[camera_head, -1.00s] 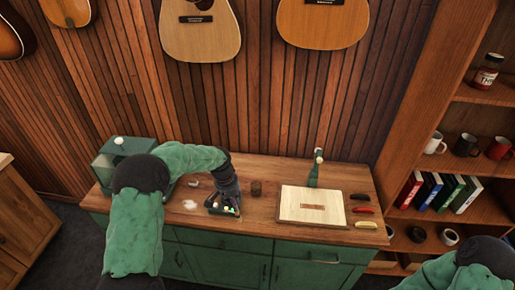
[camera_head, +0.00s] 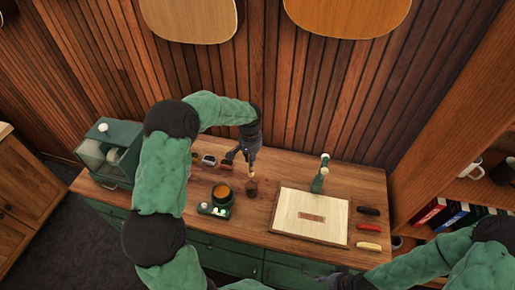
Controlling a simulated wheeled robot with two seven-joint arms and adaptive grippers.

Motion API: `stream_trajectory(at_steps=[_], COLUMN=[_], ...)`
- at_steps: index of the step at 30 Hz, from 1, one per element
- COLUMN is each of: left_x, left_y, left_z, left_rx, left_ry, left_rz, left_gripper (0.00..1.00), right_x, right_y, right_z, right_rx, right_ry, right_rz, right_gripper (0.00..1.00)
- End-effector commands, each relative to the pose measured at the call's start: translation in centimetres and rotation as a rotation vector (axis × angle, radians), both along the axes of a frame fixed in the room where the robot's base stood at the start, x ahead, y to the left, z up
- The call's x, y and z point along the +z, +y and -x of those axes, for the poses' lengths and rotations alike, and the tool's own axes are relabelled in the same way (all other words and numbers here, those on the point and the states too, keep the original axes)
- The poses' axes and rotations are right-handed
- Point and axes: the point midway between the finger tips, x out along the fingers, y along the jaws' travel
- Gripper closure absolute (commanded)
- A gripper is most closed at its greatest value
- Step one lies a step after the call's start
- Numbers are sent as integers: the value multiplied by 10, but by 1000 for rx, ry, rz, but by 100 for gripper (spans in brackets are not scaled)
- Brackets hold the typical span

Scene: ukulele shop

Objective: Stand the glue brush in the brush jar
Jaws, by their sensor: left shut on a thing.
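My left gripper (camera_head: 243,158) reaches over the workbench and is shut on the glue brush (camera_head: 252,171). Only a small pale part of the brush shows below the fingers; the rest is hidden by the gripper. The brush jar (camera_head: 251,188) looks like a small dark brown cup and stands on the bench just below the brush. I cannot tell whether the brush tip is above the jar's mouth or just behind it. My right gripper (camera_head: 338,281) is dark and partly seen at the bottom edge; its fingers are unclear.
A dark pot with orange contents (camera_head: 222,192) stands left of the jar, with a green holder (camera_head: 214,210) in front. A green cabinet (camera_head: 109,150) stands at the left end.

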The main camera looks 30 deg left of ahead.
Motion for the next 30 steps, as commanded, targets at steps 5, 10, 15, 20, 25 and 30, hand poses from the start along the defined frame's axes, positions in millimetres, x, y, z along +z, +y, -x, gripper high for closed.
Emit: stream_trajectory(at_steps=[5, 10, 15, 20, 25, 30], left_x=[-4, -12, -23, -34, -46, -57], left_y=[0, 0, 0, 0, 0, 0], left_z=[0, 0, 0, 0, 0, 0], left_rx=[0, 0, 0, 1, 1, 1], left_ry=[1, 1, 1, 0, 0, 2], left_rz=[-1, -1, -1, -1, 0, 0], left_gripper=[100, 100, 100, 100, 100, 100], right_x=[-2, -6, -11, -16, -22, -27], right_y=[0, 0, 0, 0, 0, 0], right_z=[1, 0, 0, 0, 0, 0], right_rx=[1, 0, 0, 0, 0, 0], right_ry=[2, 1, 0, 0, 0, 0], right_rz=[0, 0, 0, 0, 0, 0], right_gripper=[60, 60, 60, 60, 60, 60])
